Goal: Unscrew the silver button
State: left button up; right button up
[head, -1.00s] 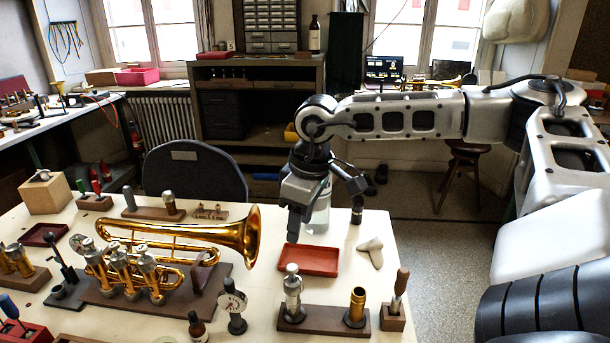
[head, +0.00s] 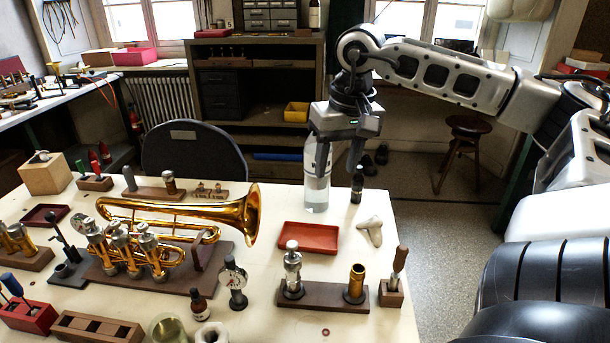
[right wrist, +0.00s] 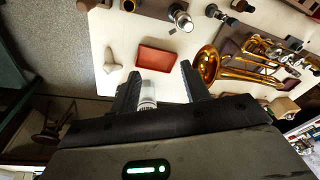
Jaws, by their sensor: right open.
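A silver valve (head: 292,270) with a round silver button (head: 292,245) on top stands upright in a brown wooden block (head: 325,294) at the front right of the table. It also shows in the right wrist view (right wrist: 180,18). The brass horn (head: 170,220) lies to its left on a dark board, with silver-topped valves (head: 130,250). My right gripper (head: 338,165) is open and empty, above the table's back edge, well behind and above the valve. Its two fingers are spread in the right wrist view (right wrist: 160,72). My left gripper is out of view.
A red tray (head: 308,238) and a pale three-armed piece (head: 371,230) lie in front. A brass cylinder (head: 355,281) shares the valve's block; a wooden-handled tool (head: 398,265) stands to its right.

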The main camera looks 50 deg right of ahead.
jog(key=d+m, duration=0.1)
jog(key=m, duration=0.2)
jog(key=m+b, duration=0.6)
jog(key=m, duration=1.8)
send_near(292, 244)
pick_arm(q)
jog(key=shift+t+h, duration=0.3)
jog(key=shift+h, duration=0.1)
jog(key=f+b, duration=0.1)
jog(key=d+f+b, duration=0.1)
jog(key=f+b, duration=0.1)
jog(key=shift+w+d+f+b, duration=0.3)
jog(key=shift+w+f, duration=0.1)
pick_arm(e)
jog(key=shift+n+y, duration=0.3)
jog(key=shift+y, duration=0.1)
jog(key=f, duration=0.5)
jog(key=w+f, duration=0.1)
jog(key=f, duration=0.1)
jog(key=shift+w+d+f, duration=0.1)
jog(key=shift+w+f, duration=0.05)
jog(key=shift+f, duration=0.25)
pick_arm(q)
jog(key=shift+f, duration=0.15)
pick_arm(e)
jog(key=c, duration=1)
grip_shut()
